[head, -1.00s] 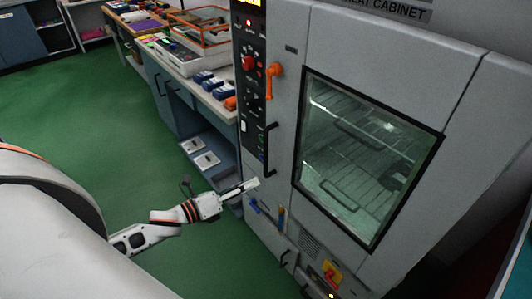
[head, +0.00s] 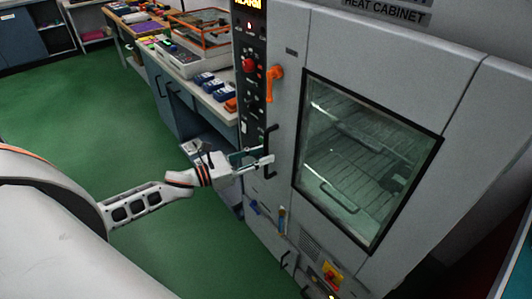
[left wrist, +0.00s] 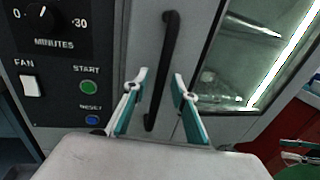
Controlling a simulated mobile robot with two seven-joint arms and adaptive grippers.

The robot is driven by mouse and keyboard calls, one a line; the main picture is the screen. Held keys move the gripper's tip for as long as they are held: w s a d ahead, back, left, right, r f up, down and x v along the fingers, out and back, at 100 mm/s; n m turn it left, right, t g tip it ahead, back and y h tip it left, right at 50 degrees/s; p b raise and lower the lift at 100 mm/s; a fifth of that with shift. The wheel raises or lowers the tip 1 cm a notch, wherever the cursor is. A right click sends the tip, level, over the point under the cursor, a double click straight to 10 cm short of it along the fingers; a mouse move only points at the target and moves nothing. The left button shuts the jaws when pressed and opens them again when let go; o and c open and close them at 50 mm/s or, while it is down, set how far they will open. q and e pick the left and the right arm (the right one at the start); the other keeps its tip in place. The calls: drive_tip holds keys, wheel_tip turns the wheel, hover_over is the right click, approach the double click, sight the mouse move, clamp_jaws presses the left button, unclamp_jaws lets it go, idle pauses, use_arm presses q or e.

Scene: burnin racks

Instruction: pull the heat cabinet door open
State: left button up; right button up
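The heat cabinet door (head: 334,243) is grey, has a dark-framed window (head: 365,160) and looks shut. Its upright black bar handle (head: 271,135) is near the door's left edge. The handle (left wrist: 168,45) also shows in the left wrist view. My left gripper (head: 267,154) is open at the lower part of the handle. In the wrist view its fingers (left wrist: 160,78) stand on either side of the bar, apart from it. The fingers partly hide the handle's lower end in the head view. My right gripper is not in view.
A control panel (head: 250,75) with knobs and buttons is left of the door. A workbench (head: 219,106) with blue and orange items stands left of the cabinet. Green floor (head: 85,110) is clear in front.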

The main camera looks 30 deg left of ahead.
use_arm(q)
drive_tip(key=shift+x, duration=0.85)
clamp_jaws()
drive_tip(key=shift+s, duration=0.1)
